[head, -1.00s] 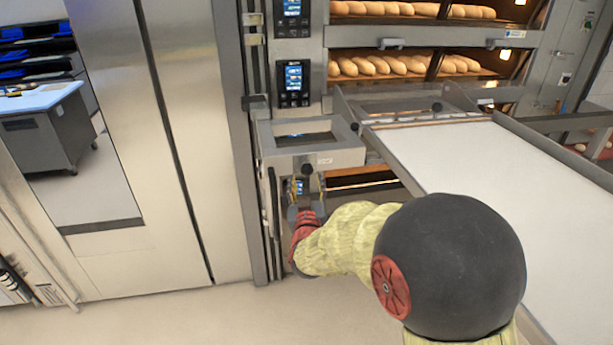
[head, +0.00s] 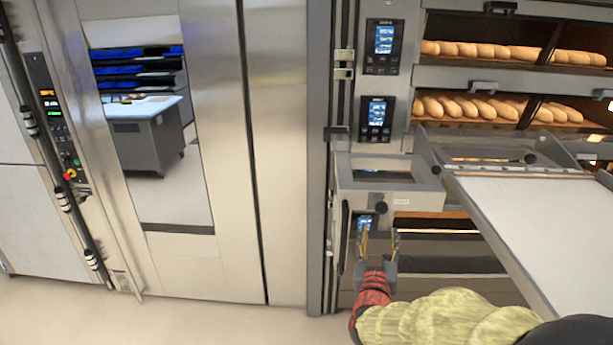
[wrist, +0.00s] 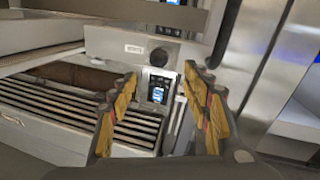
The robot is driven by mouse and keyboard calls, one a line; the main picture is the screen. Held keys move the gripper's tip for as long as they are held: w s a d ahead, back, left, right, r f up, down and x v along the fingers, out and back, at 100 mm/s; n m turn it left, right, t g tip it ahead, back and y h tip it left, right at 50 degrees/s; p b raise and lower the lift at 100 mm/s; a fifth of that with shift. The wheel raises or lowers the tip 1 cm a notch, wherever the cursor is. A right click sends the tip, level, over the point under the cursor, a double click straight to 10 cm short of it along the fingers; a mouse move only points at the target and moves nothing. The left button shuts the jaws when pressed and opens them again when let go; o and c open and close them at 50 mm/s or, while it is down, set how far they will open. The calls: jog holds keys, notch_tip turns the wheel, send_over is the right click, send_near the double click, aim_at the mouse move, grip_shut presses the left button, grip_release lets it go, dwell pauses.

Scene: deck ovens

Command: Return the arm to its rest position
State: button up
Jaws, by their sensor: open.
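My gripper (head: 379,240) is open and empty in the head view, with its two fingers pointing up toward the front of the deck oven. It is below the grey metal frame (head: 345,190) that juts from the oven. In the wrist view my gripper (wrist: 160,95) has its yellow-padded fingers spread apart. A small control panel with a blue screen (wrist: 157,92) shows between them, beyond the tips. Nothing is held. The gripper's distance from the panel is hard to tell.
A white loading table (head: 540,225) stands at the right, close to my arm. Loaves (head: 480,107) lie on the lit oven decks behind it. A tall steel door with a window (head: 222,270) fills the left. Open floor (head: 200,318) lies at the lower left.

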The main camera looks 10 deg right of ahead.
jog(key=s+a+f+n+g+y, duration=0.1)
jog(key=s+a+f+g+y, duration=0.3)
jog(key=a+f, duration=0.25)
jog(key=s+a+f+g+y, duration=0.3)
jog(key=a+f+y, duration=0.15)
jog(key=f, duration=0.35)
jog(key=s+a+r+n+g+b, duration=0.1)
jog(key=s+r, duration=0.3)
jog(key=s, duration=0.7)
jog(key=s+a+r+n+g+b, duration=0.1)
jog(key=s+r+b, duration=0.3)
jog(key=s, duration=0.7)
jog(key=shift+a+g+b, duration=0.35)
jog(key=shift+a+g, duration=0.1)
jog(key=shift+g, duration=0.25)
jog(key=shift+w, duration=0.1)
jog(key=shift+c, duration=1.2)
